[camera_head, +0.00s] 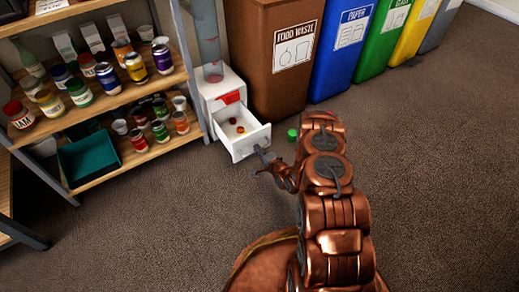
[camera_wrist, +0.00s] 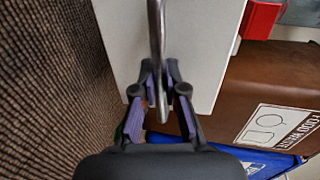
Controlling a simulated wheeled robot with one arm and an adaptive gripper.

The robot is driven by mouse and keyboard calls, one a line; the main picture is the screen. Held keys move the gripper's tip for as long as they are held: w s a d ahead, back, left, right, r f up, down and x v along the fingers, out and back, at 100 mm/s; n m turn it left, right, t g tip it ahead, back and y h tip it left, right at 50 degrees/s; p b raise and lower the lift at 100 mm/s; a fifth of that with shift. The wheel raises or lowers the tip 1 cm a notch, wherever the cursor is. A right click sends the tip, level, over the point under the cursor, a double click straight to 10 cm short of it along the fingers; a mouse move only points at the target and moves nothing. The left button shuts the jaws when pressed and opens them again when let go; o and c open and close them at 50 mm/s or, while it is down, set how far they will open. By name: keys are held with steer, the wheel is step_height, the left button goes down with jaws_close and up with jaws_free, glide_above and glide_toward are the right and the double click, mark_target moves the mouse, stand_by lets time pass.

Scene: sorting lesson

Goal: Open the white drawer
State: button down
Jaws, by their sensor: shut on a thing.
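The white drawer (camera_head: 244,144) in the head view is pulled well out of its small white cabinet (camera_head: 221,91). A few small reddish and orange items (camera_head: 238,127) lie inside it. My gripper (camera_head: 265,155) is at the drawer's front, at its handle. In the wrist view my gripper (camera_wrist: 160,85) has its fingers closed around the metal handle (camera_wrist: 155,32), which stands before the drawer's white front (camera_wrist: 205,50). The drawer's inside is hidden in the wrist view.
Shelves (camera_head: 120,95) with cans and a teal bin (camera_head: 88,157) stand at left. A brown food waste bin (camera_head: 265,55) and a blue paper bin (camera_head: 335,60) stand behind. A green item (camera_head: 292,134) lies on the floor. The carpet at right is clear.

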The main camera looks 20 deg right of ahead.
steer(key=shift+a, duration=0.1)
steer(key=c, duration=1.2)
jaws_free()
steer(key=v, duration=1.2)
steer(key=shift+r, duration=0.1)
